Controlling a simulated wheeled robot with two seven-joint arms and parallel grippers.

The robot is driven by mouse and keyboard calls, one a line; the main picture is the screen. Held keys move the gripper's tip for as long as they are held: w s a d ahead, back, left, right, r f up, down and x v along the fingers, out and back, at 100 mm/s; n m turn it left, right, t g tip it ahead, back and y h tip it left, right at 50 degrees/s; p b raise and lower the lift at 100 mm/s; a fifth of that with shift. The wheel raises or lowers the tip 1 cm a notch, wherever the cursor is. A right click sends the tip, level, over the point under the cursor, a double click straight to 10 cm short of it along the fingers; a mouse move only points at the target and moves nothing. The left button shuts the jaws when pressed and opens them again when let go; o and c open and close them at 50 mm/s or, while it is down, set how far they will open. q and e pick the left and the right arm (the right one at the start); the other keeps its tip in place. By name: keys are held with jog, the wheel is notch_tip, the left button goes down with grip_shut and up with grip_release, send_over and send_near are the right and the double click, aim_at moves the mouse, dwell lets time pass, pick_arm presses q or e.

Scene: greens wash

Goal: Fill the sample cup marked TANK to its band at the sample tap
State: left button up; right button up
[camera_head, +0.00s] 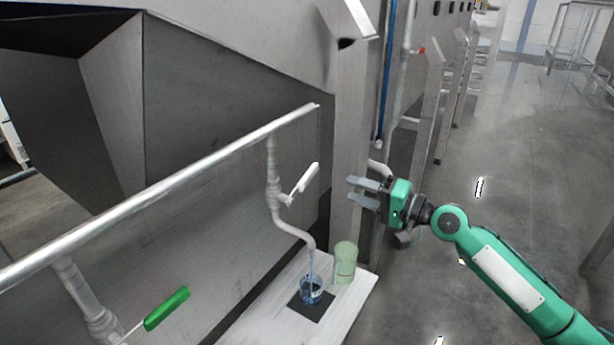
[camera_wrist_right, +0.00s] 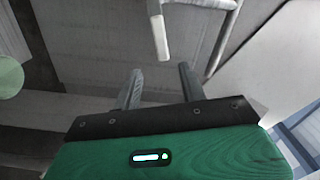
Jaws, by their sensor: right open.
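The sample tap (camera_head: 273,187) is a grey pipe with a white lever (camera_head: 306,179) that slants up to the right. A thin bluish stream seems to run from its spout into a clear cup (camera_head: 311,291) holding blue liquid. The cup stands upright under the spout; no TANK mark or band is readable. My right gripper (camera_head: 362,191) is open and empty, to the right of the lever and apart from it. In the right wrist view, the white lever (camera_wrist_right: 158,36) lies ahead of the open fingers (camera_wrist_right: 160,80). My left gripper is not in view.
A pale green translucent cylinder (camera_head: 345,262) stands right of the cup on the light shelf (camera_head: 262,322). A dark square pad (camera_head: 318,309) lies under the cup. A second valve has a green lever (camera_head: 167,308). A long rail (camera_head: 150,195) crosses the left. Open floor lies right.

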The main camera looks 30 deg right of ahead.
aim_at(312, 176)
jog(key=p+x, duration=0.1)
jog(key=x, duration=0.1)
jog(key=p+x, duration=0.1)
jog(key=x, duration=0.2)
jog(key=p+x, duration=0.1)
jog(key=x, duration=0.1)
jog(key=shift+a+r, duration=0.3)
jog(key=p+x, duration=0.2)
jog(key=x, duration=0.1)
jog(key=shift+w+a+f, duration=0.1)
jog(key=shift+w+a, duration=0.05)
jog(key=shift+w, duration=0.2)
jog(key=shift+x, duration=0.85)
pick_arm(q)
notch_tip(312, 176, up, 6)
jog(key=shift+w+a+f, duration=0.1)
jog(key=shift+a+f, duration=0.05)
pick_arm(e)
jog(key=shift+f, duration=0.15)
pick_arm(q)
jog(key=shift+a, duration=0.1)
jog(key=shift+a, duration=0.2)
pick_arm(e)
grip_shut()
